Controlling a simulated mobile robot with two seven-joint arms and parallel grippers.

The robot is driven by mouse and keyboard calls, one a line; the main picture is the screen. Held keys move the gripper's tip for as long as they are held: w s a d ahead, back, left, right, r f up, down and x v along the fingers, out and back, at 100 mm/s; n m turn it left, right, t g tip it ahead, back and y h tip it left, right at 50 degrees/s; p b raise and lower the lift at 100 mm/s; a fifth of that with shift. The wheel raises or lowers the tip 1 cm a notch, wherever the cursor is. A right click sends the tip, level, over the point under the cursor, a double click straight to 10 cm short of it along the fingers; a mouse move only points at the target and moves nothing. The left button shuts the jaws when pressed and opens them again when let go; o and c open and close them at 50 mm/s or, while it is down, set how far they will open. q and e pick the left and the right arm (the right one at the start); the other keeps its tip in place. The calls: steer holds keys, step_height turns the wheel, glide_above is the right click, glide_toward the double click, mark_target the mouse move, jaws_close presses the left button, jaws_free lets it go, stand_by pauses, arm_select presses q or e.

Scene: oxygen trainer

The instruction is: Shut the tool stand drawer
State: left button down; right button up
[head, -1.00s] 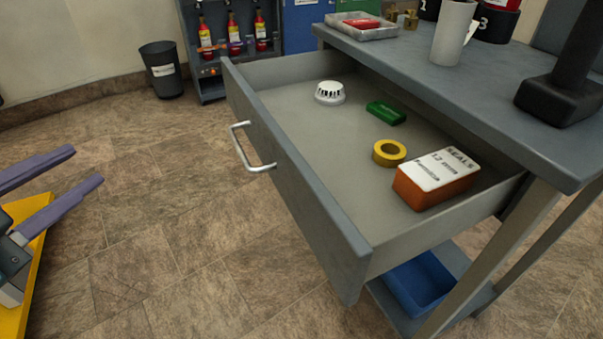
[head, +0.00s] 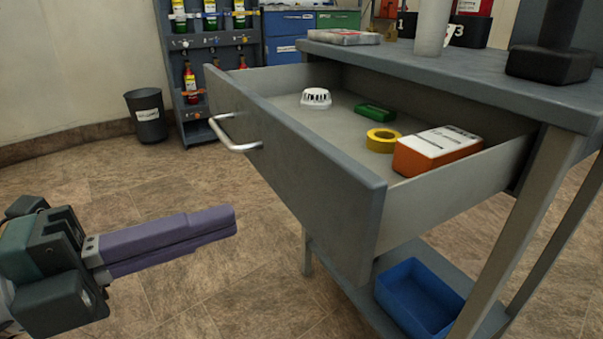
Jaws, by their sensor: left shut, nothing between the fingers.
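The tool stand (head: 470,76) is a grey table at the right. Its grey drawer (head: 300,165) is pulled far out toward the left, with a silver bar handle (head: 232,135) on its front. My right gripper is not in view.
A blue bin (head: 418,297) sits on the stand's lower shelf. A clear tray (head: 345,37), a white cylinder (head: 432,27) and a dark heavy tool (head: 551,60) stand on top. A black waste bin (head: 147,115) and a bottle rack (head: 190,70) are behind. The floor at left is clear.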

mark_target(309, 194)
arm_select(q)
steer(key=x, duration=0.7)
steer(key=shift+b, duration=0.4)
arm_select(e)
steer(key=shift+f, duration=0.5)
